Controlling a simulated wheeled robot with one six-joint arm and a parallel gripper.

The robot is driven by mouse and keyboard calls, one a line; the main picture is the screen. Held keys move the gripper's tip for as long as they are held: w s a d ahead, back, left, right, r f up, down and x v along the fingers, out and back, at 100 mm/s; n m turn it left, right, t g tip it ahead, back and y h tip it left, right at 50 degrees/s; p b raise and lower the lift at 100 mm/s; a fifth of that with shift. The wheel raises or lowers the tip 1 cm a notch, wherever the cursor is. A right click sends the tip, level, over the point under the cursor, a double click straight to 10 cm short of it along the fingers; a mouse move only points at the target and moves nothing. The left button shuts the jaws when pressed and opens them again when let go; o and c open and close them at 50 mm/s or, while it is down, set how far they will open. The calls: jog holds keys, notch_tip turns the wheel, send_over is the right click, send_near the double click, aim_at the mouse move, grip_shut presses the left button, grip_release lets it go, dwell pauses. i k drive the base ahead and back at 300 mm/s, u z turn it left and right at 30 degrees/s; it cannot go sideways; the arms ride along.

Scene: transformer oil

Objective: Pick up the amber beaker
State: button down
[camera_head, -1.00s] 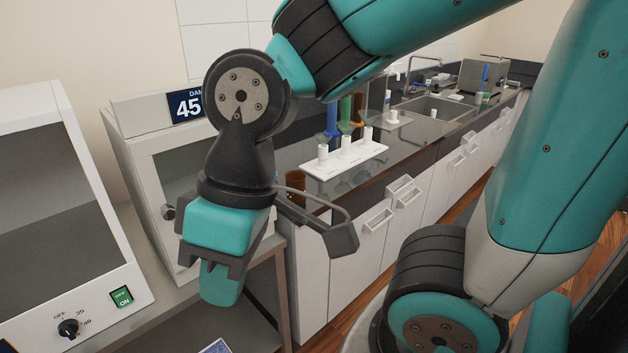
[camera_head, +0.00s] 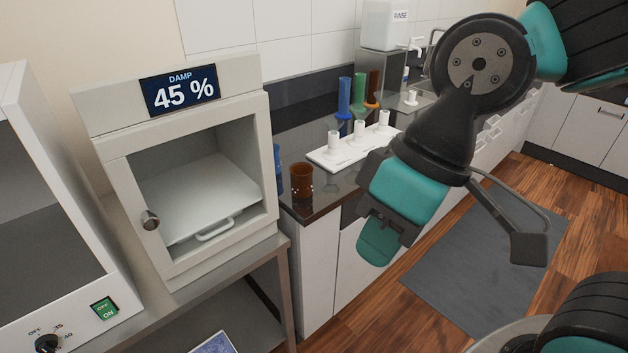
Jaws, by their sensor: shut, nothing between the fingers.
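The amber beaker (camera_head: 302,182) stands upright on the dark counter (camera_head: 318,208), near its front left corner. It is empty as far as I can see. My gripper (camera_head: 374,246) hangs in front of the counter, to the right of the beaker and lower in the picture, pointing down. It is apart from the beaker. The jaws are shut with nothing in them.
A blue beaker (camera_head: 279,176) stands just left of the amber one, partly hidden by the cabinet marked DAMP 45 % (camera_head: 187,240). A white rack (camera_head: 330,157) with white pegs lies behind. Blue, green and brown cylinders (camera_head: 358,97) stand further back. Floor with a grey mat (camera_head: 470,262) is open at right.

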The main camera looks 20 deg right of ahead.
aim_at(301, 173)
jog(key=u, duration=1.35)
jog(key=i, duration=0.45)
jog(key=z, duration=0.7)
jog(key=i, duration=0.5)
jog(key=z, duration=0.05)
